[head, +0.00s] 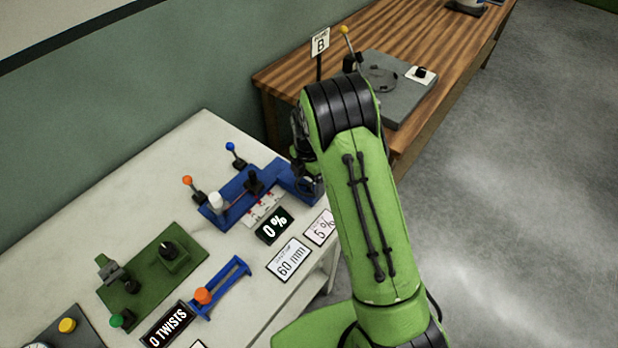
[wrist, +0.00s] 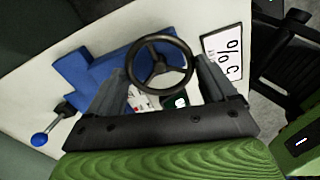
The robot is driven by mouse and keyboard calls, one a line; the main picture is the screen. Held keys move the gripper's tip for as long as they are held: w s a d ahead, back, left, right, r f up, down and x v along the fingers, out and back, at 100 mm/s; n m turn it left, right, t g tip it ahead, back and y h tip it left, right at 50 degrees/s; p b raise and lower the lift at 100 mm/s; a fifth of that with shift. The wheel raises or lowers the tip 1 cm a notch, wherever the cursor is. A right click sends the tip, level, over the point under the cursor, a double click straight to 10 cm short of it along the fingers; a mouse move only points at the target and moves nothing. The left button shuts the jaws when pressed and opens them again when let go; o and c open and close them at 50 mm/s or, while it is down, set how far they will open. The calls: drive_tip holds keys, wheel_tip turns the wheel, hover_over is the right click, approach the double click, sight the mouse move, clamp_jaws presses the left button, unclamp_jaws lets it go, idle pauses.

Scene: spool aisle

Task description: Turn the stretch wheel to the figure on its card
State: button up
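The stretch wheel (wrist: 159,68), black with three spokes, shows in the wrist view, at the end of a blue fixture (head: 240,190). My gripper (wrist: 160,75) is open, with one finger at each side of the wheel. I cannot tell whether the fingers touch its rim. In the head view my arm largely hides the wheel and gripper. The card (head: 320,228) reads 5 %; it also shows in the wrist view (wrist: 222,54). The black display (head: 274,226) reads 0 %.
Blue (head: 231,147) and orange (head: 188,181) knobbed levers stand behind the fixture. A 60 mm card (head: 289,260) lies in front. A green fixture (head: 152,275) and a 0 TWISTS display (head: 168,327) are at left. A wooden bench (head: 400,30) with sign B (head: 320,42) stands behind.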

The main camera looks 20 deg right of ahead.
drive_tip(key=shift+c, duration=1.3)
drive_tip(key=shift+m, duration=0.3)
drive_tip(key=m+b, duration=0.1)
drive_tip(key=m, duration=1.3)
drive_tip(key=shift+w+b, duration=0.1)
drive_tip(key=shift+b, duration=0.3)
drive_tip(key=m, duration=0.5)
drive_tip(key=shift+r, duration=0.1)
